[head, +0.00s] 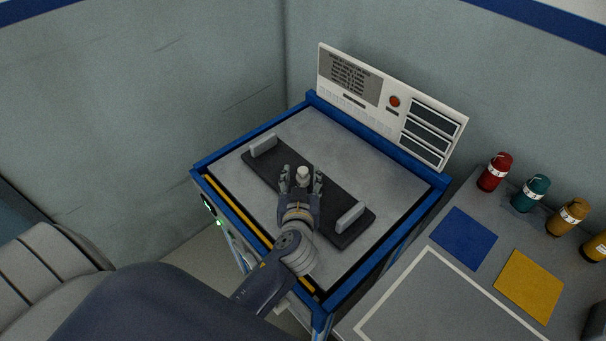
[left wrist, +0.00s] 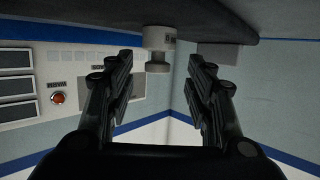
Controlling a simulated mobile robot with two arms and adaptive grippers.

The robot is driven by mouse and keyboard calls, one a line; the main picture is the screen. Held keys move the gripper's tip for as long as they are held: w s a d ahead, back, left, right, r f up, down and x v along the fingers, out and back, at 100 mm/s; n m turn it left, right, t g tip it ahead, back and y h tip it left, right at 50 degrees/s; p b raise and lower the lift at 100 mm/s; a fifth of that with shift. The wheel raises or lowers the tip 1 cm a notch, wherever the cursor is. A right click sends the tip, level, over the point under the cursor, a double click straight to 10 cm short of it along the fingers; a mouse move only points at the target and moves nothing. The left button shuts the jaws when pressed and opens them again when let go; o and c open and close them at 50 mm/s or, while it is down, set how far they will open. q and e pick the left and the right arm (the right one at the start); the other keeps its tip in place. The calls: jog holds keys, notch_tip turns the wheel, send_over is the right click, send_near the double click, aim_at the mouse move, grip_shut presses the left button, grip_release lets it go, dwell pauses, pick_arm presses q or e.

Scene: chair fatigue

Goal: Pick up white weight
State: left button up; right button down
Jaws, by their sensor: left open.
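The white weight (head: 302,172) is a small pale knobbed cylinder standing on the dark bar-shaped plate (head: 335,196) in the blue-framed machine. My left gripper (head: 301,181) is open, its fingers on either side of the weight in the head view. In the left wrist view, which looks upside down, the weight (left wrist: 157,42) shows centred beyond the gap between the open fingers (left wrist: 160,66). I see no clear contact between the fingers and the weight. My right gripper is not in view.
The plate has a raised grey block at each end, one at the upper left (head: 263,145) and one at the lower right (head: 350,217). A control panel (head: 390,105) stands behind. Red, teal and yellow bottles (head: 569,216) stand on the bench at the right.

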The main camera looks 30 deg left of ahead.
aim_at(303, 170)
pick_arm(q)
jog(key=x, duration=0.3)
jog(key=shift+w+d+r+p, duration=0.1)
jog(key=shift+w+r+p, duration=0.1)
jog(key=shift+p, duration=0.15)
jog(key=shift+w+f, duration=0.15)
jog(key=shift+w, duration=0.05)
jog(key=shift+c, duration=0.3)
jog(key=c, duration=1.1)
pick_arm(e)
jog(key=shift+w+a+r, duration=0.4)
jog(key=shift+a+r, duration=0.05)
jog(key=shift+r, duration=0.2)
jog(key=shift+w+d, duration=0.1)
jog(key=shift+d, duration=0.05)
